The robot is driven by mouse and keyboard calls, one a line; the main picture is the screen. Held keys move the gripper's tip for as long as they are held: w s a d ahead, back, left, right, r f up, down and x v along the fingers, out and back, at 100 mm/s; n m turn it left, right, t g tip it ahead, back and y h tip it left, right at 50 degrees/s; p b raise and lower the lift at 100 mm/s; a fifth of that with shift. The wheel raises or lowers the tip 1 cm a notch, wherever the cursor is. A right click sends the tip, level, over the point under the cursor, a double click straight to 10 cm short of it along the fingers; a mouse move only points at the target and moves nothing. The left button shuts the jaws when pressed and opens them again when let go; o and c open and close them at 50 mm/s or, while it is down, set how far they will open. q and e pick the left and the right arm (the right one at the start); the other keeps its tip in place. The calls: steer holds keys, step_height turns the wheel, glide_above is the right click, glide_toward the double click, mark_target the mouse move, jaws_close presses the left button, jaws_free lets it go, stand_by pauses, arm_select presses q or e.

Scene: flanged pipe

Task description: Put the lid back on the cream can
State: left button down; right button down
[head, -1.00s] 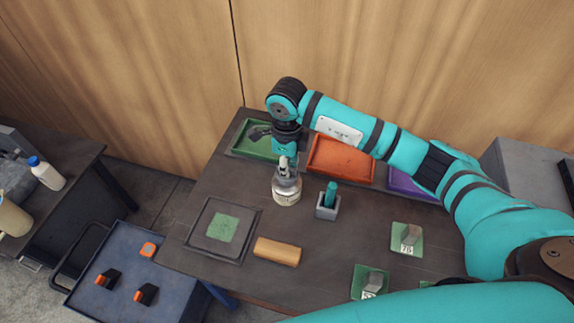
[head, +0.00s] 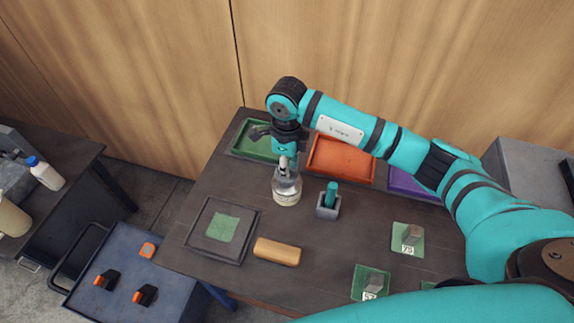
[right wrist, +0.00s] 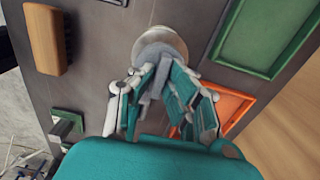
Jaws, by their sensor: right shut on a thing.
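The cream can (head: 286,194) stands on the dark table, pale with a grey top part. My right gripper (head: 287,166) points straight down over it, its fingertips at the can's top. In the right wrist view the right gripper (right wrist: 160,72) is shut on a grey piece, apparently the lid (right wrist: 153,50), which lies over the can's pale round rim (right wrist: 178,40). The fingers hide much of the lid, so I cannot tell whether it is fully seated. My left gripper is not in view.
A grey holder with a teal peg (head: 329,201) stands close right of the can. Green (head: 240,150) and orange (head: 340,173) trays lie behind. A wooden block (head: 277,252) and a dark square tray (head: 196,238) lie in front. Green pads with grey pieces are at right.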

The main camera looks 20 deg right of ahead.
stand_by(0.6)
stand_by(0.3)
steer(key=c, duration=0.8)
jaws_free()
steer(key=shift+o, duration=0.2)
steer(key=shift+r, duration=0.1)
steer(key=shift+r+p, duration=1.55)
steer(key=shift+r, duration=1.85)
jaws_close()
